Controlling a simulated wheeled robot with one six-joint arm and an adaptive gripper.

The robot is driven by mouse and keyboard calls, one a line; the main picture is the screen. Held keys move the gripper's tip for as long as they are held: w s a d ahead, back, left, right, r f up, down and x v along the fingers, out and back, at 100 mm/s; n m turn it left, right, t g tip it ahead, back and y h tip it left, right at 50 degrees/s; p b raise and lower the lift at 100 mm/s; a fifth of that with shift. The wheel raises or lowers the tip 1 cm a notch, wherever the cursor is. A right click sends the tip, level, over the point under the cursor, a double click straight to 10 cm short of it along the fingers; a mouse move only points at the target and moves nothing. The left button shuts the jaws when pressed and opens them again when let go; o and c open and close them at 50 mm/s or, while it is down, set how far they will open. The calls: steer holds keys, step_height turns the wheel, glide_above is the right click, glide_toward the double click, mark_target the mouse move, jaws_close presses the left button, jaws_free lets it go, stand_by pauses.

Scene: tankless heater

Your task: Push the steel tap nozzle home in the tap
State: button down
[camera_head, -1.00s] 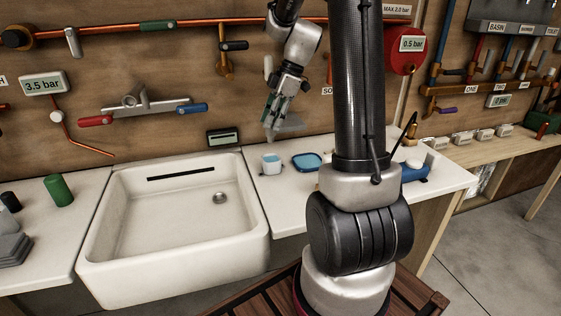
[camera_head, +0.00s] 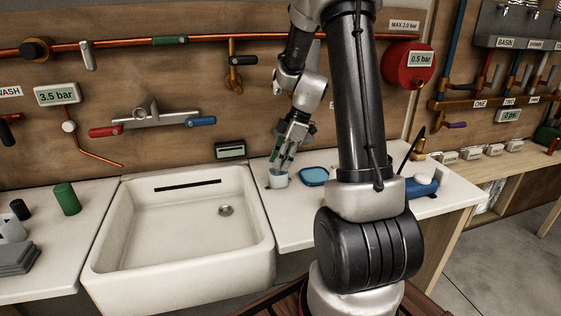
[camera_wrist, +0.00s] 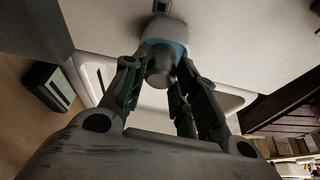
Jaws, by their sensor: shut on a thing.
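The tap (camera_head: 160,118) is a grey metal mixer on the wooden wall above the sink, with a red handle on the left and a blue one on the right. My gripper (camera_head: 282,165) is to the right of the sink, pointing down at a small white cup with a blue inside (camera_head: 277,180). In the wrist view, my gripper (camera_wrist: 160,78) is shut on a grey metal cylinder, seemingly the steel tap nozzle (camera_wrist: 160,66), at the mouth of the cup (camera_wrist: 168,32). Whether the nozzle's end is inside the cup is hard to tell.
The white sink (camera_head: 110,235) lies left of my gripper. A blue dish (camera_head: 314,177) stands right of the cup. A small dark display box (camera_head: 230,150) stands behind the sink. A green cylinder (camera_head: 66,198) is on the left counter. Copper pipes run along the wall.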

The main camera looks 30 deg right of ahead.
steer(key=shift+f, duration=0.25)
steer(key=c, duration=1.1)
jaws_free()
steer(key=shift+f, duration=0.1)
steer(key=w+v, duration=0.1)
steer(key=v, duration=0.7)
steer(key=s+a+r+m+h, duration=0.1)
steer(key=s+a+r+m, duration=0.25)
steer(key=s+r, duration=0.3)
steer(key=s+a+r+m+t+h, duration=0.1)
steer(key=s+m, duration=0.2)
steer(key=s, duration=0.2)
steer(key=s+a+r+m+t+h, duration=0.1)
steer(key=s+a+m, duration=0.1)
steer(key=s+m, duration=0.2)
steer(key=s+a+r+m+t+h, duration=0.1)
steer(key=s+a+m, duration=0.1)
steer(key=s, duration=0.6)
steer(key=shift+r+m, duration=0.3)
steer(key=shift+m, duration=0.55)
